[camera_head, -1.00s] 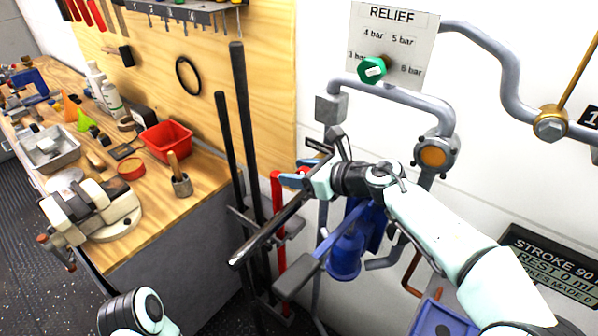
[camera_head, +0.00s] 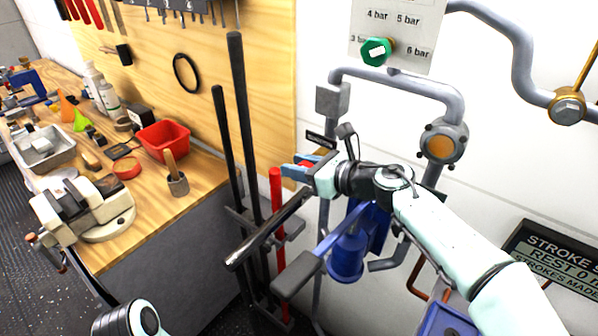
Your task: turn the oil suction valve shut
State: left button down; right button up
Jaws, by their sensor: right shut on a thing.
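My right gripper (camera_head: 296,170), with blue fingertips, reaches in from the right at the middle of the head view. It is shut on a small red part (camera_head: 306,163), which seems to be the valve's handle. Most of this part is hidden by the fingers and wrist. The valve body behind it is also mostly hidden, so I cannot tell the handle's angle. A small dark tag (camera_head: 320,138) shows just above the gripper, its writing too small to read.
A blue pump body (camera_head: 347,258) and a long lever with a dark grip (camera_head: 297,276) lie below the gripper. A red bar (camera_head: 277,225) and black bars stand close left. A grey pipe (camera_head: 400,80) arches above. A cluttered wooden bench (camera_head: 205,190) is further left.

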jog(key=o, duration=1)
jog(key=shift+c, duration=0.2)
jog(key=shift+d, duration=0.1)
jog(key=v, duration=1.3)
jog(key=shift+s, duration=0.15)
jog(key=shift+r, duration=0.1)
